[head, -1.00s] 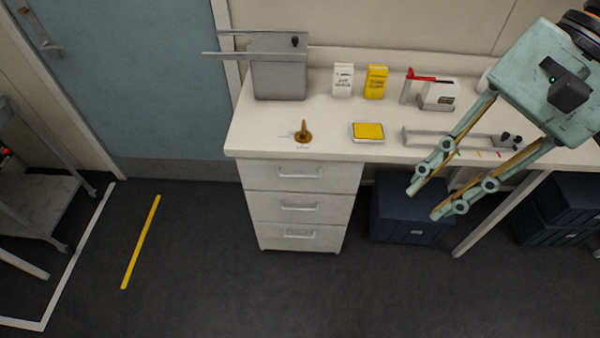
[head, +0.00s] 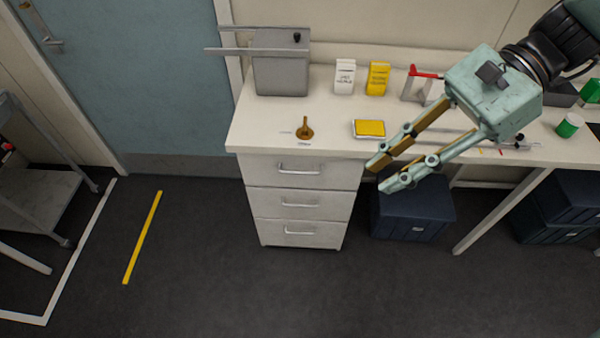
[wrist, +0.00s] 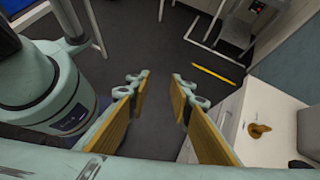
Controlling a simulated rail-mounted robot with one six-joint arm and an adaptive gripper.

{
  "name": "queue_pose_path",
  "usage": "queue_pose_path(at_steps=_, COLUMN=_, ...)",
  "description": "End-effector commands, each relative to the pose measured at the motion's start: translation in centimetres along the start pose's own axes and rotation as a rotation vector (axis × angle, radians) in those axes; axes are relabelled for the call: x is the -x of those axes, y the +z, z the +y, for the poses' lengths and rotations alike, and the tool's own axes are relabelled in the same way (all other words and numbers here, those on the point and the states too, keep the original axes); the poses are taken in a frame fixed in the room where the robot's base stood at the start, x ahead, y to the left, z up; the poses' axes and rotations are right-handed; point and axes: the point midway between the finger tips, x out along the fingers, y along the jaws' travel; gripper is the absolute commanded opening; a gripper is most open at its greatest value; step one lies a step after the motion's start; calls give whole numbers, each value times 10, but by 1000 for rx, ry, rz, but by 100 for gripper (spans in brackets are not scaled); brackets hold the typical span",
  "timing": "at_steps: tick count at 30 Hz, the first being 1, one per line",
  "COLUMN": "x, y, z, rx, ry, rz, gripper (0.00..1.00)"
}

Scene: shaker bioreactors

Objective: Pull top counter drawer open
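The white drawer unit under the counter has three stacked drawers, all closed. The top drawer (head: 275,170) carries a silver bar handle (head: 299,170). My gripper (head: 376,178) is in front of the counter, to the right of the top drawer and apart from its handle in the head view. Its two fingers are spread with nothing between them. In the wrist view, my gripper (wrist: 160,98) shows a clear gap over the dark floor, and the drawer unit's front lies to the right, partly hidden by the right finger.
On the counter (head: 262,118) stand a brass-coloured object (head: 305,129), a yellow pad (head: 369,129), a white box (head: 345,77) and a yellow box (head: 377,79). A dark blue bin (head: 415,212) sits beneath. The floor before the drawers is clear.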

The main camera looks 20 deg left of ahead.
Motion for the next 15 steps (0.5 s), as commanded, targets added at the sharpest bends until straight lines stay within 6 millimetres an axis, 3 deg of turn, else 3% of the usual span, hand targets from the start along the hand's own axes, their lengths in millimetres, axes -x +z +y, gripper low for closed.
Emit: queue_pose_path(at_steps=15, x=-24, y=-21, z=-45, rx=-222, ry=-18, rz=-194, gripper=20)
